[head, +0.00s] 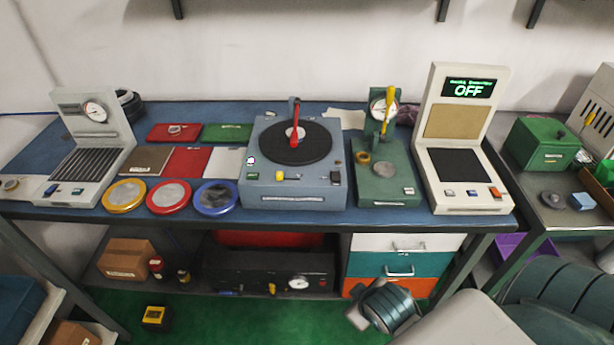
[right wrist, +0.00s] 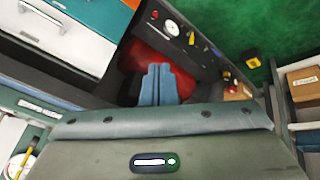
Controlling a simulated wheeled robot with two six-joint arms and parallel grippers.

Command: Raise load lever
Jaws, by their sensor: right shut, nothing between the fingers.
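A green device (head: 383,185) stands on the bench right of the middle, with a round gauge (head: 378,108) at its back. A yellow-handled lever (head: 390,100) stands nearly upright on it, and a yellow handle beside a dial also shows at the lower left of the right wrist view (right wrist: 17,160). A grey turntable-like device (head: 294,188) to its left carries a red lever (head: 295,128). My right gripper (right wrist: 158,70) has its blue fingers together and empty, below bench level in front of the drawers, apart from both levers. My left gripper is not in view.
A panel reading OFF (head: 467,88) stands right of the green device. Yellow, red and blue rimmed dishes (head: 214,212) lie along the bench's front left. Drawers (head: 405,243) and a dark box (head: 265,270) sit under the bench. A yellow block (head: 155,317) lies on the floor.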

